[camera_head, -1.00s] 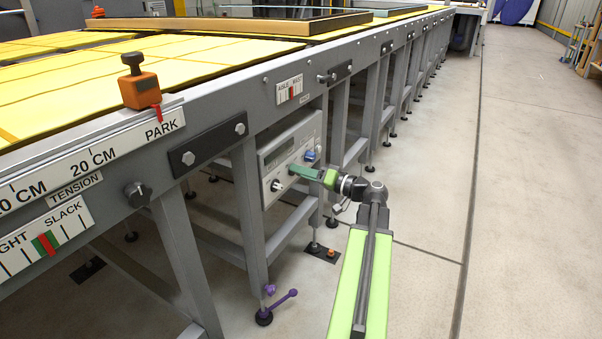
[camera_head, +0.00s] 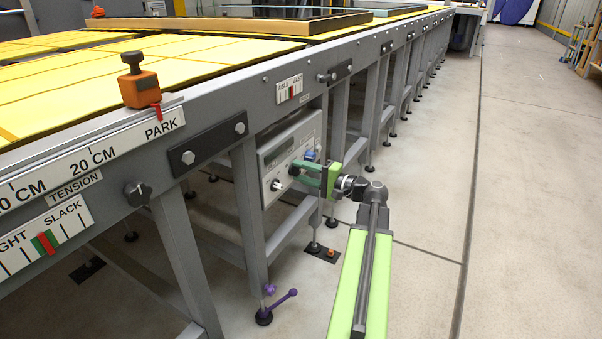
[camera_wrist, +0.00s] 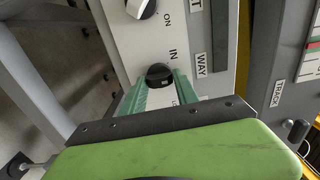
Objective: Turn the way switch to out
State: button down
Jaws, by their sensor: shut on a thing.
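The way switch is a round black knob (camera_wrist: 159,75) on the pale control panel (camera_wrist: 192,60), beside the labels IN and WAY in the wrist view. My gripper (camera_wrist: 157,82) has its two green fingers on either side of the knob and is shut on it. The far end of the switch's scale is mostly hidden by my gripper, and I cannot tell which way the knob points. In the head view my gripper (camera_head: 296,168) is at the front of the grey control box (camera_head: 285,145), with its fingers hiding most of the knob.
Another knob (camera_wrist: 141,6), marked ON, sits above on the same panel. A table leg (camera_head: 248,200) stands left of the box, with a purple lever (camera_head: 282,300) at its foot. The table frame (camera_head: 225,115) runs above. The floor to the right is clear.

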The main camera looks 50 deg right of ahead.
jog(key=m, duration=0.4)
jog(key=shift+f+m, duration=0.1)
jog(key=shift+m, duration=0.2)
jog(key=m, duration=0.4)
jog(key=shift+m, duration=0.3)
jog(key=c, duration=1)
grip_release()
jog(key=shift+o, duration=0.2)
jog(key=v, duration=1.7)
jog(key=shift+s, duration=0.3)
jog(key=shift+f, duration=0.1)
